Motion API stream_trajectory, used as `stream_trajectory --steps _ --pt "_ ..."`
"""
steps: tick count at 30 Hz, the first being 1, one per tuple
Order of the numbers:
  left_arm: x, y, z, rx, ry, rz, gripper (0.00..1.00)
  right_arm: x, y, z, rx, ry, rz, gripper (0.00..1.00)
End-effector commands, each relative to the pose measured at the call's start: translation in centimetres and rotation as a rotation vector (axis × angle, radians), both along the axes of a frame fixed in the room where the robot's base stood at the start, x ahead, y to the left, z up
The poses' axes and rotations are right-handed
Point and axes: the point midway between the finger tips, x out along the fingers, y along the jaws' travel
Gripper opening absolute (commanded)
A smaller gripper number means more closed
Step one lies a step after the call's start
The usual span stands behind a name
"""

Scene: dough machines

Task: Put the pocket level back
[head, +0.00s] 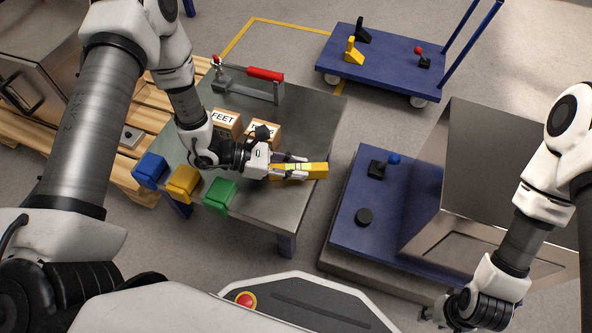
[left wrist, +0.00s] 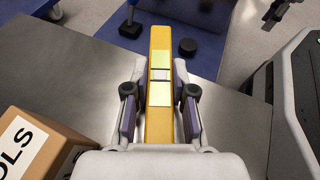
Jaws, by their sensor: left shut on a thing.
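The pocket level (head: 314,170) is a yellow bar with pale vial windows. My left gripper (head: 292,170) is shut on it and holds it over the right part of the grey metal table (head: 318,128). In the left wrist view the level (left wrist: 160,48) lies lengthwise between the two fingers (left wrist: 160,105), its far end pointing past the table edge. A cardboard box whose label ends in "OLS" (left wrist: 30,145) is left of the gripper; the same box (head: 264,131) is partly hidden by my arm in the head view. My right gripper (head: 440,314) is low at the bottom right; its fingers are unclear.
A box labelled FEET (head: 224,122) stands beside the other box. Blue (head: 150,169), yellow (head: 184,183) and green (head: 219,195) bins hang on the table's front edge. A red-handled clamp (head: 262,75) is at the back. A blue platform (head: 350,211) stands right of the table.

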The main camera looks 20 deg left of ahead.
Motion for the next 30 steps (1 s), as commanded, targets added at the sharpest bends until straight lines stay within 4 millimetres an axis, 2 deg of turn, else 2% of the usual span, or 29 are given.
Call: stream_trajectory --steps 8,9,11,19,22,26,30 --pt "0.0 0.0 -0.2 0.000 0.000 0.000 0.00 0.1 0.0 -0.2 0.000 -0.002 -0.001 0.40" --pt "0.0 0.0 -0.2 0.000 0.000 0.000 0.28 0.1 0.0 -0.2 0.000 -0.001 -0.001 0.40" --pt "0.0 0.0 -0.1 0.000 0.000 0.000 0.49 0.0 0.0 -0.1 0.000 -0.001 -0.001 0.40" --pt "0.0 0.0 -0.1 0.000 0.000 0.000 0.49 0.1 0.0 0.0 0.000 -0.001 -0.001 0.40" --pt "0.0 0.0 0.6 0.000 0.000 0.001 0.49 0.0 0.0 0.6 0.000 -0.001 0.000 0.40" --pt "-0.6 1.9 1.6 -0.002 0.001 0.007 0.49 0.0 0.0 1.6 0.000 0.000 0.000 0.40" --pt "-1.7 5.1 3.2 -0.003 -0.001 0.010 0.49 0.0 0.0 3.5 0.000 0.000 0.001 0.40"
